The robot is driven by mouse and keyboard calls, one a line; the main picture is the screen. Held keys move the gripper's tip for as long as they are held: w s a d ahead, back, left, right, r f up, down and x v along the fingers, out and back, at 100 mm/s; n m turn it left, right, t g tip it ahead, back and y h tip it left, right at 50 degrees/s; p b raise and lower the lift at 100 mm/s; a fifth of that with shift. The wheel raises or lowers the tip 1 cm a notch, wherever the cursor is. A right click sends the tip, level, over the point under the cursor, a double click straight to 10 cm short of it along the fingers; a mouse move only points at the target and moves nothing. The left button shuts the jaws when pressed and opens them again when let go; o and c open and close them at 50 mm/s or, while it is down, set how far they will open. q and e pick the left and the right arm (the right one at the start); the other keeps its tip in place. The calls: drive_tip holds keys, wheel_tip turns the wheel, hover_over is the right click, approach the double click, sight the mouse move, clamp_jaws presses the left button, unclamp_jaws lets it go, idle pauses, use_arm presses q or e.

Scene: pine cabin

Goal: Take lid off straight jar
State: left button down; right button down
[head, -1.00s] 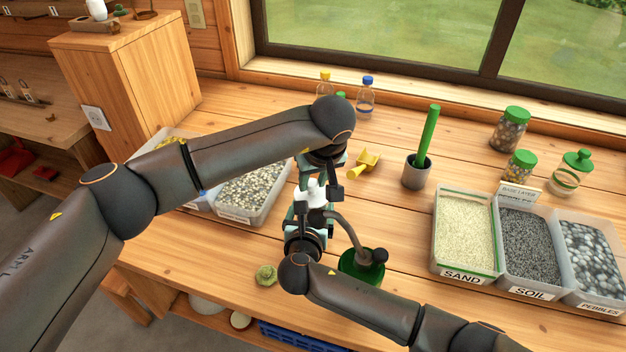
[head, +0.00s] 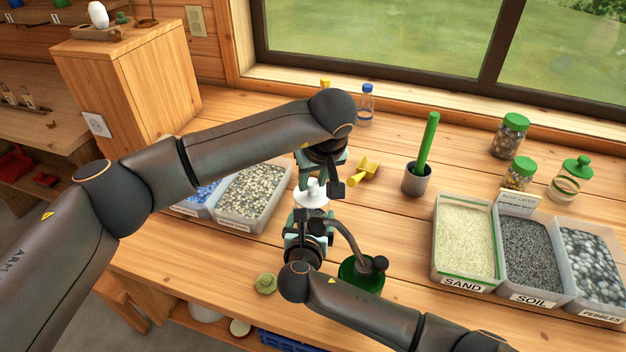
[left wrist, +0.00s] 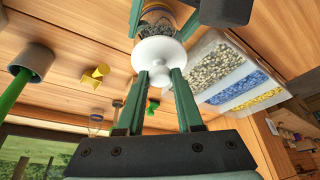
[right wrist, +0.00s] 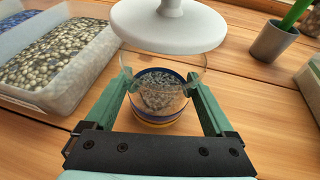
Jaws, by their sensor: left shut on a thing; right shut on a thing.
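The straight jar (right wrist: 160,97) is clear glass with layered grey, blue and yellow filling; it stands upright on the table. My right gripper (right wrist: 160,88) is shut around its body, one finger on each side. The white lid (right wrist: 170,28), a round disc with a knob, is above the jar mouth and appears raised a little off the rim. My left gripper (left wrist: 158,78) is shut on the lid's knob; the lid (left wrist: 158,54) also shows in the left wrist view. In the head view the lid (head: 312,194) sits between my left gripper (head: 314,181) and right gripper (head: 305,222), which mostly hides the jar.
Trays of gravel (head: 252,195) and blue stones stand left. A yellow scoop (head: 364,171) and a grey cup (head: 415,179) with a green tool lie right. Sand (head: 465,235), soil and pebbles trays fill the right.

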sight(313, 184)
use_arm(q)
drive_tip(key=shift+r, duration=1.9)
use_arm(e)
unclamp_jaws()
drive_tip(key=shift+s, duration=0.1)
